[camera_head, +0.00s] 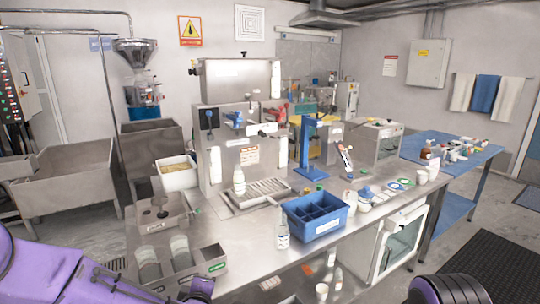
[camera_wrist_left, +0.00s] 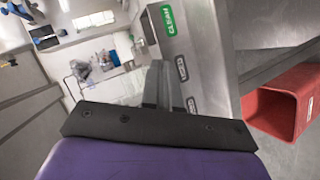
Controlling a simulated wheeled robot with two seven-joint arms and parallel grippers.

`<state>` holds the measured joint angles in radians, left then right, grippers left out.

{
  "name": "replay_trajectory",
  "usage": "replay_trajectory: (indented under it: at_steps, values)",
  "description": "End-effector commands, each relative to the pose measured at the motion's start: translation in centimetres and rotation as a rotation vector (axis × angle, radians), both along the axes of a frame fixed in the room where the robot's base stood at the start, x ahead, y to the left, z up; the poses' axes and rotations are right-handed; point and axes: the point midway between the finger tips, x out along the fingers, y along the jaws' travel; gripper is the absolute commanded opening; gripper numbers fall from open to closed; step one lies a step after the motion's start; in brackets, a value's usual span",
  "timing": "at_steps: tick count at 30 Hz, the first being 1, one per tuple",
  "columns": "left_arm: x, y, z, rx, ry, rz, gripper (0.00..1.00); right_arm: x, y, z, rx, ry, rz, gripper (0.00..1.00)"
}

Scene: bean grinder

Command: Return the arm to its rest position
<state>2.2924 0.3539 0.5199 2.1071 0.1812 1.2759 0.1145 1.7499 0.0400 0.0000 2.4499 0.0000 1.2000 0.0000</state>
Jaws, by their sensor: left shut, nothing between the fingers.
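My left arm (camera_head: 75,275) is purple and enters the head view at the lower left. Its dark end (camera_head: 198,290) is low in front of the table's near left corner, partly cut off by the bottom edge. In the left wrist view my left gripper (camera_wrist_left: 160,72) is shut, with two dark fingers close together and nothing between them. The fingers appear beside a grey metal rack with green and dark labels (camera_wrist_left: 168,20); I cannot tell whether they touch it. A dark, purple-edged part of my right arm (camera_head: 450,290) shows at the bottom right; its gripper is out of view.
The steel table (camera_head: 250,262) holds a divided metal rack (camera_head: 183,275) with glass beakers near my left arm. A blue divided bin (camera_head: 316,220) and a bottle (camera_head: 282,235) stand to its right. A red container (camera_wrist_left: 285,105) shows at right in the left wrist view.

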Motion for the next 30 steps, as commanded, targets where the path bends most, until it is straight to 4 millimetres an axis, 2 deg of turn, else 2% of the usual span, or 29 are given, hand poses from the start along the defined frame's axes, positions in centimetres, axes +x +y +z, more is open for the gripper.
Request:
replay_trajectory:
  at_steps: [1, 3, 5, 6, 8, 9, 13, 15, 18, 21, 23, 30]
  values:
    - [-2.0, 0.5, -3.4, 0.067, 0.072, -0.042, 0.00, 0.0, 0.0, 0.0, 0.000, 0.000, 0.000, 0.52]
    - [-5.1, 1.4, -7.8, 0.161, 0.172, -0.109, 0.00, 0.0, 0.0, -0.1, 0.000, 0.000, 0.000, 0.52]
    - [-8.0, 2.4, -11.2, 0.235, 0.261, -0.163, 0.00, 0.0, 0.0, -0.1, 0.000, 0.000, 0.000, 0.52]
    - [-10.2, 3.1, -13.3, 0.281, 0.319, -0.202, 0.00, 0.0, 0.0, -0.1, 0.000, 0.000, 0.000, 0.52]
    - [-13.6, 4.4, -16.2, 0.346, 0.412, -0.258, 0.00, 0.0, 0.0, -0.2, 0.000, 0.000, 0.000, 0.52]
    - [-16.0, 5.3, -17.9, 0.384, 0.473, -0.292, 0.00, 0.0, 0.0, -0.2, 0.000, 0.000, 0.000, 0.52]
    - [-24.2, 8.8, -22.2, 0.492, 0.677, -0.391, 0.00, 0.0, 0.0, -0.2, 0.000, 0.000, 0.000, 0.52]
    - [-28.1, 10.6, -23.6, 0.536, 0.774, -0.428, 0.00, 0.0, 0.0, -0.3, 0.000, 0.000, 0.000, 0.52]
    - [-32.5, 12.8, -24.8, 0.587, 0.884, -0.459, 0.00, 0.0, 0.0, -0.3, 0.000, 0.000, 0.000, 0.52]
    - [-34.9, 13.5, -25.7, 0.609, 0.944, -0.487, 0.00, 0.0, 0.0, -0.4, 0.000, 0.000, 0.000, 0.52]
    - [-35.6, 13.4, -26.0, 0.605, 0.959, -0.493, 0.00, 0.0, 0.0, -0.4, 0.000, 0.000, 0.000, 0.52]
    - [-35.7, 13.4, -26.1, 0.602, 0.961, -0.492, 0.00, 0.0, 0.0, -0.4, 0.000, 0.000, 0.000, 0.52]
